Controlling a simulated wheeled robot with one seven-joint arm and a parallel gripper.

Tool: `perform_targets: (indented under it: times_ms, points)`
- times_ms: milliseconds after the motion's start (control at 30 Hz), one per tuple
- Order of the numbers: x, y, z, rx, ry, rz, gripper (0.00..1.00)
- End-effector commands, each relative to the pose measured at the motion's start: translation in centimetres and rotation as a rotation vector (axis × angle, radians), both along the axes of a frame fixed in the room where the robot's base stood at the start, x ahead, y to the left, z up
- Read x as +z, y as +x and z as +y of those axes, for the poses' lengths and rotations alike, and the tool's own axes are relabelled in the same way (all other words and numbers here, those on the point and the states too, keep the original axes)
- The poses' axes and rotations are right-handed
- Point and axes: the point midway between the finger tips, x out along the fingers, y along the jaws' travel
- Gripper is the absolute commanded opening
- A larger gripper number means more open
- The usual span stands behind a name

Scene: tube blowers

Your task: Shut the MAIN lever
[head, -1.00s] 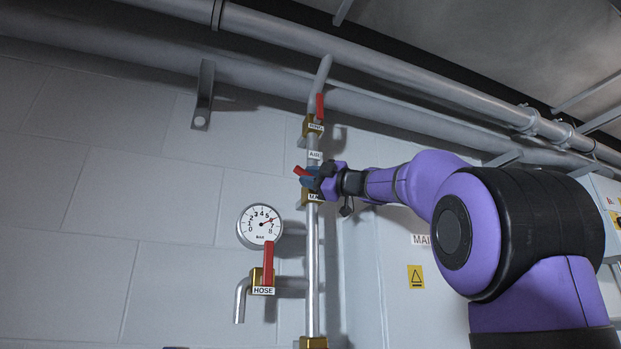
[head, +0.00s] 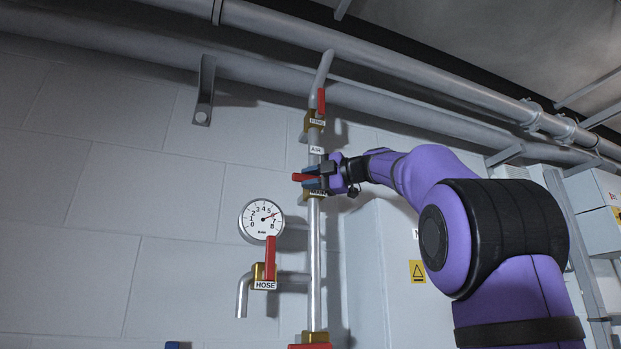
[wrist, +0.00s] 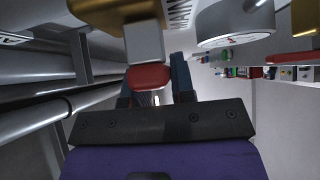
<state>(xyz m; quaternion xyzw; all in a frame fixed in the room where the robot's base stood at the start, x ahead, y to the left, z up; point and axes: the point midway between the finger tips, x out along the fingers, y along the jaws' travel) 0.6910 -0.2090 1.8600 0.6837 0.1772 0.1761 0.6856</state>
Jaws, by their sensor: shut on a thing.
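The MAIN lever (head: 302,177) is red and sticks out to the left of the vertical pipe, lying about level, across the pipe. The MAIN label below it is partly hidden by my gripper. My gripper (head: 318,176) is shut on the lever from the right, its blue fingers around it. In the wrist view the red lever (wrist: 150,76) sits between the blue fingers of my gripper (wrist: 154,90), with a grey block and brass valve body above it.
The RING valve's red lever (head: 321,101) stands upright above, close to my gripper. The HOSE lever (head: 270,258) is upright at lower left, below a round gauge (head: 262,220). Another brass valve (head: 315,337) is at the bottom. Large pipes run overhead.

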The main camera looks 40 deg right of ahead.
Motion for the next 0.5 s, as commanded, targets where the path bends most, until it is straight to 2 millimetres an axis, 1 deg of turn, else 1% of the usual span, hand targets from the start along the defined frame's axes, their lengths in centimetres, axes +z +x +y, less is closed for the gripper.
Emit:
perform_targets:
  times_ms: [433, 467, 500]
  points:
    - [-0.24, 0.06, -0.03, 0.002, -0.015, 0.008, 0.0]
    - [-0.24, 0.06, -0.03, 0.001, -0.015, 0.008, 0.3]
    - [-0.23, 0.06, -0.03, 0.001, -0.014, 0.007, 0.39]
